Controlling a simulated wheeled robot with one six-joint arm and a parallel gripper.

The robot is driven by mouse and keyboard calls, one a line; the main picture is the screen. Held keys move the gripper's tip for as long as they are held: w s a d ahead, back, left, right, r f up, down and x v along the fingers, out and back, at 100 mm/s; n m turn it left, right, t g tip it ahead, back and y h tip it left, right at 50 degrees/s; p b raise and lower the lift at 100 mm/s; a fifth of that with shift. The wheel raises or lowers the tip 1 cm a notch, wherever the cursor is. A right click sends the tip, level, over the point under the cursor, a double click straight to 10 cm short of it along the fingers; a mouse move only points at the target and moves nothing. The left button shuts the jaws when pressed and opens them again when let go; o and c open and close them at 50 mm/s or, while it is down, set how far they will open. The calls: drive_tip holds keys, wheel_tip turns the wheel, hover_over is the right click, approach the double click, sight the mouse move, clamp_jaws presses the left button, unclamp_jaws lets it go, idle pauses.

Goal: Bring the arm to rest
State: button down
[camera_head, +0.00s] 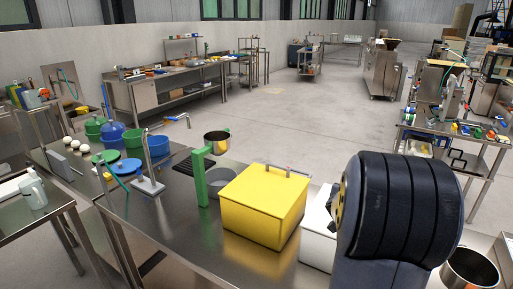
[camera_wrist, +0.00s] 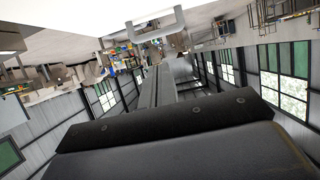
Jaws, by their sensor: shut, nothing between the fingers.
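My gripper (camera_wrist: 160,72) shows in the wrist view as a narrow grey pair of fingers beyond a wide dark body with screws. It looks shut, with nothing seen between the fingers, and points out into the open room. The wrist view is upside down, with windows and roof frames low in it. In the head view my dark, ribbed arm stands folded at the right front and hides part of the bench. The gripper itself cannot be made out there.
A yellow box (camera_head: 263,207) and a green post (camera_head: 200,178) stand on the steel bench by my arm. A white box (camera_head: 318,243) is partly hidden behind the arm. A metal pot (camera_head: 469,270) is at the lower right. Open floor (camera_head: 290,120) lies beyond the bench.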

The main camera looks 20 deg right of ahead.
drive_tip(key=x, duration=1)
drive_tip(key=shift+w+d+f, duration=0.1)
drive_tip(key=shift+f, duration=0.05)
drive_tip(key=shift+w+d+r, duration=0.1)
drive_tip(key=shift+d+r, duration=0.05)
drive_tip(key=shift+r, duration=0.65)
drive_tip(key=shift+f, duration=0.1)
